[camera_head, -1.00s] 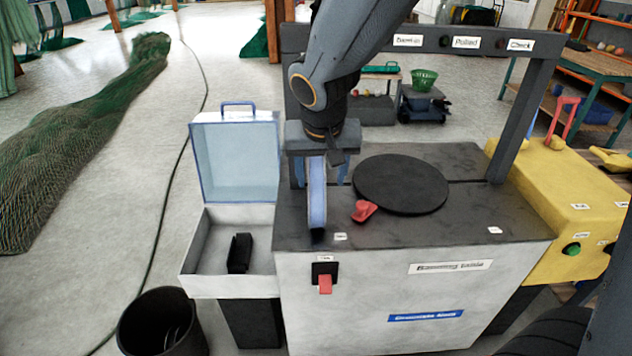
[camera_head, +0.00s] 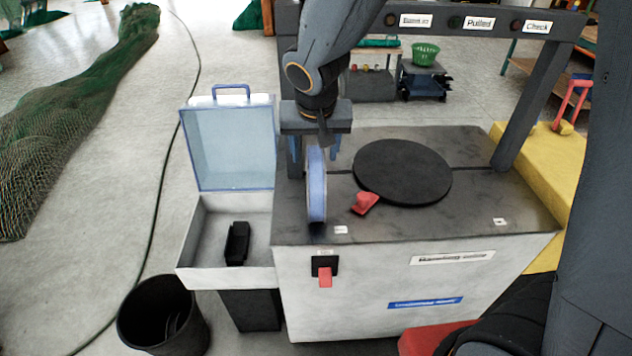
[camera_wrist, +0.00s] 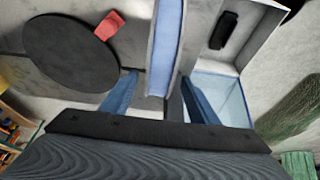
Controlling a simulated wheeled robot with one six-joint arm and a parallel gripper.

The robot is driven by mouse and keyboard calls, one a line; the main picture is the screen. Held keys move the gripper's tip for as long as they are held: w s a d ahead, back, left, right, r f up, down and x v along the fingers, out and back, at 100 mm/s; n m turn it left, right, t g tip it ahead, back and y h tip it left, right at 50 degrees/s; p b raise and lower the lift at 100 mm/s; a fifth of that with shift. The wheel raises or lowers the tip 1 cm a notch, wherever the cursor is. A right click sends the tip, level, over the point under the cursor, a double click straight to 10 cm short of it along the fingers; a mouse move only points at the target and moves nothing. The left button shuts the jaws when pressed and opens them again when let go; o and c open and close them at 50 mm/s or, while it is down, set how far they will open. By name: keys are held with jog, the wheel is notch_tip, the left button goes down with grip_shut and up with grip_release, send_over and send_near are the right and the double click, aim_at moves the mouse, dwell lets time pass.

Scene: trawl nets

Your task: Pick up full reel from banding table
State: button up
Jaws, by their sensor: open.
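My gripper (camera_head: 314,166) is open, fingers pointing down, above and behind the reel in the head view. In the wrist view the reel (camera_wrist: 165,45) shows edge-on in the gap between the two blue fingers of my gripper (camera_wrist: 160,80). No contact is visible, and I cannot tell how deep the reel sits between the fingers.
A black round plate (camera_head: 402,172) and red lever (camera_head: 365,203) are right of the reel. An open case with a clear lid (camera_head: 232,150) adjoins the table's left side. A grey frame (camera_head: 530,95) rises at the back right. A black bin (camera_head: 150,310) stands front left.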

jog(key=x, duration=0.5)
jog(key=shift+s+d, duration=0.1)
grip_shut()
